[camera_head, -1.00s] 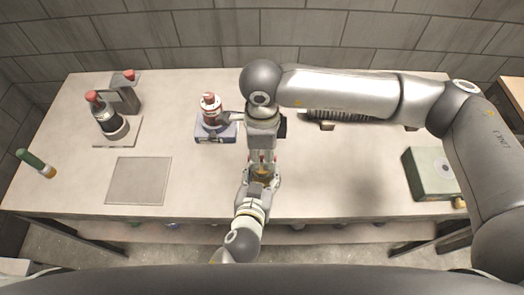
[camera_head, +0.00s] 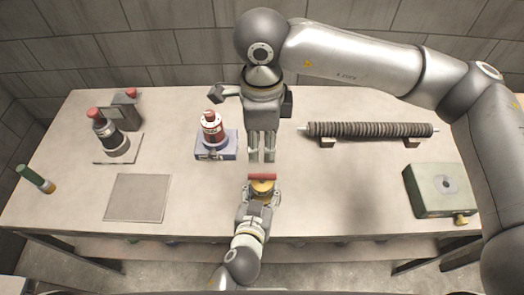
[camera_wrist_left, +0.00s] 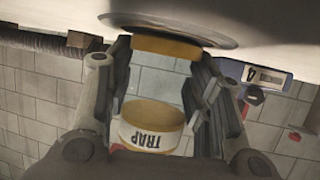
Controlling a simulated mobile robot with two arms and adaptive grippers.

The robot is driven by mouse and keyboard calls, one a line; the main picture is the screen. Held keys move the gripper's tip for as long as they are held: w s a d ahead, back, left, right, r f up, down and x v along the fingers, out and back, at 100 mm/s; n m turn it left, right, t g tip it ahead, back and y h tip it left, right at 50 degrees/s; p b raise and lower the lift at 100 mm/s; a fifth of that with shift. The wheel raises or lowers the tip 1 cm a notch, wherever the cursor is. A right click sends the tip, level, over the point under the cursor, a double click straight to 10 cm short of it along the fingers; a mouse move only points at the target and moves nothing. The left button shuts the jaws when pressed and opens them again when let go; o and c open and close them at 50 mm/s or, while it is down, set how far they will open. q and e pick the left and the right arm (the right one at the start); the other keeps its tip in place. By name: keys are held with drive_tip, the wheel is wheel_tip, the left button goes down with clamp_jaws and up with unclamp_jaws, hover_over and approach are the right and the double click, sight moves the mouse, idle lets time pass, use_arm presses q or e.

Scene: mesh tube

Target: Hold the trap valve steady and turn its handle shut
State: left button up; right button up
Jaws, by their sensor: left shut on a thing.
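The trap valve (camera_head: 262,187) is a yellow-brass body with a red bar handle (camera_head: 262,176) on top, lying left to right in the head view. In the left wrist view its yellow body (camera_wrist_left: 152,125) carries the label TRAP and shows between the fingers. My left gripper (camera_head: 259,195) is shut on the valve body near the table's front edge; it also shows in the left wrist view (camera_wrist_left: 158,95). My right gripper (camera_head: 262,154) points down just behind the handle, apart from it. Its fingers are parallel with a gap and nothing between them.
A red bottle-like part on a blue base (camera_head: 215,148) stands left of my right gripper. A ribbed tube (camera_head: 370,130) lies on supports at right. A green box (camera_head: 440,190), a grey pad (camera_head: 138,198), a dark red-capped bottle (camera_head: 112,138) and a green-handled tool (camera_head: 35,179) are farther out.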

idle(0.4)
use_arm(q)
drive_tip(key=o, duration=1.2)
